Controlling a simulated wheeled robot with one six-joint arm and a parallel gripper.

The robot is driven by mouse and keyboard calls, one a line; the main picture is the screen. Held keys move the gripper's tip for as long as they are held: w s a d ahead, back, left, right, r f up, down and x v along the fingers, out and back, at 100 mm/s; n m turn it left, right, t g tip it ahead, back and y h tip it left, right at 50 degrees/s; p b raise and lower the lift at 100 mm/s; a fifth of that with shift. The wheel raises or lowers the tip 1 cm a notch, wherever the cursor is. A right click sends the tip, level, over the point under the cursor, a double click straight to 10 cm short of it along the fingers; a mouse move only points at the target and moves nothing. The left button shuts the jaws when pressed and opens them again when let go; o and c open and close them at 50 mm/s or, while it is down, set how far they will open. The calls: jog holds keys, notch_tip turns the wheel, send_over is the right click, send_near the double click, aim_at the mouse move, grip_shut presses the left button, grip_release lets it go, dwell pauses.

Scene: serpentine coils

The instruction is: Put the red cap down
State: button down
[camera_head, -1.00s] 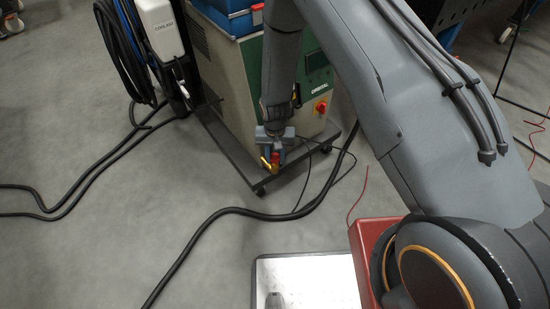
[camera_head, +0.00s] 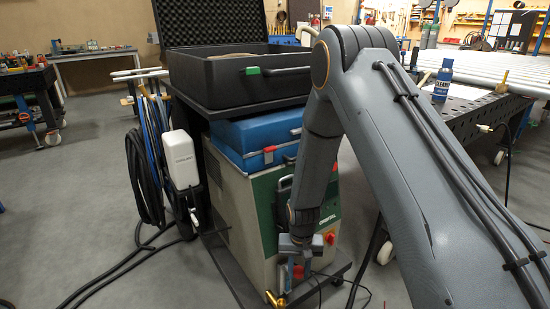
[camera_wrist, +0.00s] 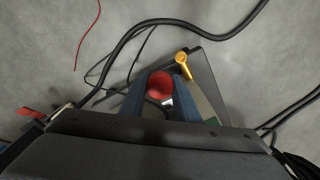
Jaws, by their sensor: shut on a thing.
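The red cap (camera_wrist: 160,84) is between the two blue-grey fingers of my gripper (camera_wrist: 161,90) in the wrist view. My gripper is shut on it. In the head view my gripper (camera_head: 296,266) hangs low in front of the green and beige machine, and a bit of the red cap (camera_head: 298,272) shows between its fingers. A brass fitting (camera_wrist: 184,64) is close beside the cap; it also shows below my gripper in the head view (camera_head: 277,299). I cannot tell whether cap and fitting touch.
The machine (camera_head: 247,205) stands on a wheeled cart, with a blue case (camera_head: 250,140) and an open black case (camera_head: 240,85) above. A white dispenser (camera_head: 182,160) and hoses hang at its left. A perforated table (camera_head: 480,115) is at right. Cables lie on the floor.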

jog(key=s+d+r+p, duration=0.1)
jog(key=s+d+r, duration=0.1)
jog(key=d+r, duration=0.2)
jog(key=s+d+r, duration=0.3)
jog(key=d+r, duration=0.1)
jog(key=r, duration=0.5)
jog(key=s+d+r+p, duration=0.1)
jog(key=s+d+r, duration=0.1)
jog(key=d+r, duration=0.2)
notch_tip(320, 180, up, 3)
jog(key=shift+s+r+n+p, duration=0.1)
jog(key=shift+s+n+p, duration=0.2)
jog(key=shift+s+r+p, duration=0.1)
jog(key=shift+s+p, duration=0.05)
jog(key=shift+p, duration=0.85)
jog(key=s+p, duration=0.1)
jog(key=p, duration=0.3)
jog(key=s+p, duration=0.1)
jog(key=p, duration=0.3)
jog(key=shift+r, duration=0.3)
jog(key=shift+f, duration=0.1)
